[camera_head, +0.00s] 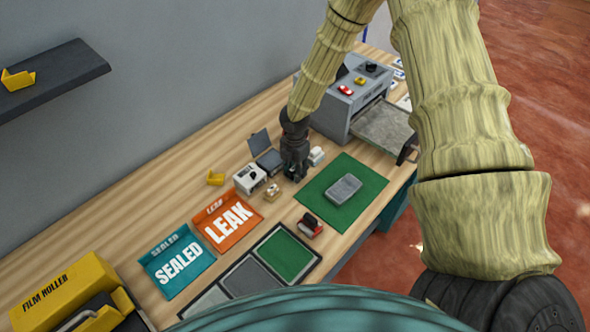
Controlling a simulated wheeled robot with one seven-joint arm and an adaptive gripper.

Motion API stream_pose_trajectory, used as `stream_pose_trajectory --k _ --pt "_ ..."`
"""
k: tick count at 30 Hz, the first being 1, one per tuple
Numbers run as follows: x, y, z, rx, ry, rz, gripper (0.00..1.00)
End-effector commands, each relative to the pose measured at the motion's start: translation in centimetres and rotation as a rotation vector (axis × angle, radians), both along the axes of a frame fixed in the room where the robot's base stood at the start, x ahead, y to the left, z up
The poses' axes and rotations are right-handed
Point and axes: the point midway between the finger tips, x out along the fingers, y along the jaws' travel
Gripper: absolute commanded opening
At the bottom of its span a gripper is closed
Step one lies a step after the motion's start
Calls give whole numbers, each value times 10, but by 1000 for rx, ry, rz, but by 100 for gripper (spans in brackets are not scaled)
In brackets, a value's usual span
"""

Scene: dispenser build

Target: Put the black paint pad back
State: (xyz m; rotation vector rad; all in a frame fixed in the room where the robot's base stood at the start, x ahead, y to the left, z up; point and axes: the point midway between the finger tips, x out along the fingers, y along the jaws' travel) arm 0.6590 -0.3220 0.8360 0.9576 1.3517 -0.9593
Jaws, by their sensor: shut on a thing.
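A dark grey, open hinged pad (268,158) sits on the wooden table in the middle of the camera_head view, its lid tilted up; it looks like the black paint pad. My gripper (293,176) points down at the pad's right side, close to the table. It appears shut on the pad's right edge, but the dark fingers blend with it and the contact is hard to see. I cannot tell whether the pad is lifted.
A white device (249,179) and a small tan part stand just in front. A white piece (316,156) is right of my gripper. A green mat (366,196) bears a grey block (343,188). A grey machine (345,103) stands behind.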

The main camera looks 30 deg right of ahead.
Motion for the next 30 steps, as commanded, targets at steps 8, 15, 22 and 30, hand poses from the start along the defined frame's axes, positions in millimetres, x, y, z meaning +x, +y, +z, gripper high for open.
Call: stream_pose_trajectory --k 8,15,22,30 --pt "0 0 -3 0 0 0 13" --pt "0 0 -6 0 0 0 13" --pt "0 0 -8 0 -1 0 36" --pt "0 0 -8 0 0 0 60"
